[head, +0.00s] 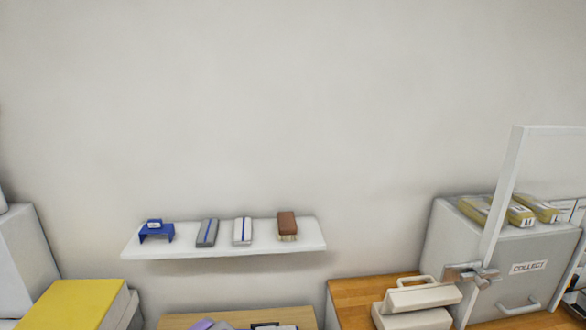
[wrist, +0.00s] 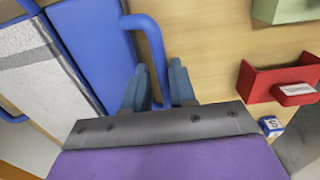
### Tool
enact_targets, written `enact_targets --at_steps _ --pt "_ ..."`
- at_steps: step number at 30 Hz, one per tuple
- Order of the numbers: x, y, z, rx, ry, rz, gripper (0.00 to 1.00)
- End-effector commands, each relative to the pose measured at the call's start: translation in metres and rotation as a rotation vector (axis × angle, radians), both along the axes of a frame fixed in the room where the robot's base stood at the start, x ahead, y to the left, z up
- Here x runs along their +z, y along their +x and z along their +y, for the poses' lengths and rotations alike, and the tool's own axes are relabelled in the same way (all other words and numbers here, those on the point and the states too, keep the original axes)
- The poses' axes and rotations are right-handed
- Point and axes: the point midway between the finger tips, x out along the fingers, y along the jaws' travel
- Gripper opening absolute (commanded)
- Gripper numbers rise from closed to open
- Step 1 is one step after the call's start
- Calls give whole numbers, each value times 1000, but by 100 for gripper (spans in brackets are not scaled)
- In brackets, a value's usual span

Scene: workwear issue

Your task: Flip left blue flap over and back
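In the wrist view, a flat blue flap (wrist: 92,45) lies at the upper left with an arched blue handle (wrist: 152,38) on its right edge. The lower end of the handle is hidden behind the grey plate of my gripper. A speckled white-grey panel (wrist: 40,85) with blue edging lies left of the flap. In the head view the flap does not show.
A red open bin (wrist: 268,80) and a green bin (wrist: 285,8) stand right on the wood surface. A small blue-and-white block (wrist: 270,126) is near my gripper's right side. In the head view, a wall shelf (head: 270,240) holds small items; a grey COLLECT box (head: 470,250) stands right.

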Motion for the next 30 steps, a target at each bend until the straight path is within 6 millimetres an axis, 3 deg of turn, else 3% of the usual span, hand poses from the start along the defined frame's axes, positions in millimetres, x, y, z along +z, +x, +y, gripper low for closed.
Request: enact_targets --at_steps 18,30 --pt "57 2 4 -1 1 -4 28" --pt "63 2 2 -2 -1 -2 28"
